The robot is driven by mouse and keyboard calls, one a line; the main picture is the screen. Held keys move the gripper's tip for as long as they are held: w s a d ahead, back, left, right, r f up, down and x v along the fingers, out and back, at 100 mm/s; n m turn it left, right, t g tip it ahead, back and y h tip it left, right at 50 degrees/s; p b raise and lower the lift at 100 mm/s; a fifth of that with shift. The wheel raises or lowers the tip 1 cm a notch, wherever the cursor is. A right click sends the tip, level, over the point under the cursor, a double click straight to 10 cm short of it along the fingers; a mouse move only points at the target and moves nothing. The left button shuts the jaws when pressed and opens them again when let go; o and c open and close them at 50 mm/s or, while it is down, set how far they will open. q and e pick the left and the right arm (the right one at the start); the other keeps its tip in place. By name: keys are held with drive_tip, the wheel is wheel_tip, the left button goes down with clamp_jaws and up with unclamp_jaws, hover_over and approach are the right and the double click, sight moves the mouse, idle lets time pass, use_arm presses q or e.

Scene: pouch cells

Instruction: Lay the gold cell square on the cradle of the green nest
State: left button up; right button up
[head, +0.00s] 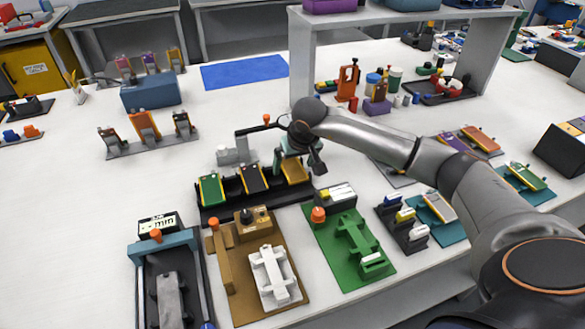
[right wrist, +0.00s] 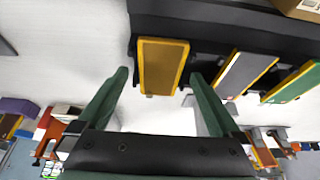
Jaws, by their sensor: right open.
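The gold cell (head: 295,171) leans in the right-hand slot of a black rack (head: 235,212). In the right wrist view the gold cell (right wrist: 162,66) shows as a gold plate with a yellow rim. My right gripper (head: 298,163) is at the gold cell; in the right wrist view its green fingers (right wrist: 159,77) are open, one to each side of the cell, with gaps between. My left gripper is out of view.
A green cell (head: 211,190) and a dark grey cell (head: 253,179) share the rack. A brown nest (head: 240,290) with a white cradle stands left of the green nest. A small black stand (head: 402,222) is to its right. A grey shelf (head: 300,60) stands behind.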

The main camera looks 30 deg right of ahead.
drive_tip(key=c, duration=1.3)
drive_tip(key=shift+r, duration=0.1)
